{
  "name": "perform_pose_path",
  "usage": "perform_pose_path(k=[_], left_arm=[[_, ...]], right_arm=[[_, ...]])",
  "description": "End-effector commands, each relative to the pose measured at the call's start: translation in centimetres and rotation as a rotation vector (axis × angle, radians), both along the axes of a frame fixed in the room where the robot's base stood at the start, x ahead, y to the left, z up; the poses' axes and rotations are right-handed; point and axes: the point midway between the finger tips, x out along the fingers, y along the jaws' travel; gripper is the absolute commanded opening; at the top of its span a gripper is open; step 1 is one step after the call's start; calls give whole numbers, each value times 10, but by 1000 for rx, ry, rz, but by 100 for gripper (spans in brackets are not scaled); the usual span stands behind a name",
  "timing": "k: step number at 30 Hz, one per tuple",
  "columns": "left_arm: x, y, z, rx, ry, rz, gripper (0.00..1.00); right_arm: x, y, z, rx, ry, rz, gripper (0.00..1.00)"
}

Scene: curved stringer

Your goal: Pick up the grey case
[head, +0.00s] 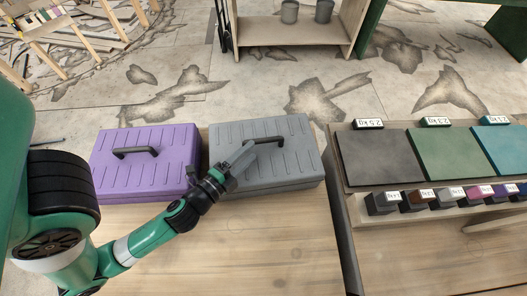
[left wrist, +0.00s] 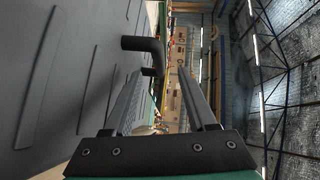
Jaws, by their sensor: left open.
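The grey case (head: 290,165) lies flat on the wooden table, right of the purple case. Its dark handle (head: 268,140) stands up from the lid, partly hidden by my left gripper (head: 244,153). That gripper is open and reaches over the left part of the lid, its tips close to the handle's left end. In the left wrist view the grey lid (left wrist: 60,70) fills the left side, and the handle (left wrist: 143,44) shows beyond the two spread fingers (left wrist: 160,95), nearer the left finger. Nothing is held between them. I cannot tell whether a finger touches the handle. My right gripper is not in view.
A purple case (head: 145,165) with a dark handle stands close on the left. On the right a bench holds grey, green and teal plates (head: 452,152) and a row of small labelled blocks (head: 383,203). The table front (head: 260,245) is clear.

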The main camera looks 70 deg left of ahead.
Motion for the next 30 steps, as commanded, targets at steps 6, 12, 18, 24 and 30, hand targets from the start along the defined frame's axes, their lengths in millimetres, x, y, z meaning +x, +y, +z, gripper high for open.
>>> perform_pose_path(k=[6, 12, 18, 24, 30], left_arm=[[16, 9, -2, -1, 1, -1, 57], [30, 19, -1, -1, -1, 2, 57], [56, 34, -8, -1, 0, -2, 57], [59, 36, -11, 0, 2, -3, 57], [59, 36, -11, -1, 1, -3, 32]], right_arm=[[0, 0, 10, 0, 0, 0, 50], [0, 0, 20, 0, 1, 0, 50], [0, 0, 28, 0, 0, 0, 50], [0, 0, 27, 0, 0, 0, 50], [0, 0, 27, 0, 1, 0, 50]])
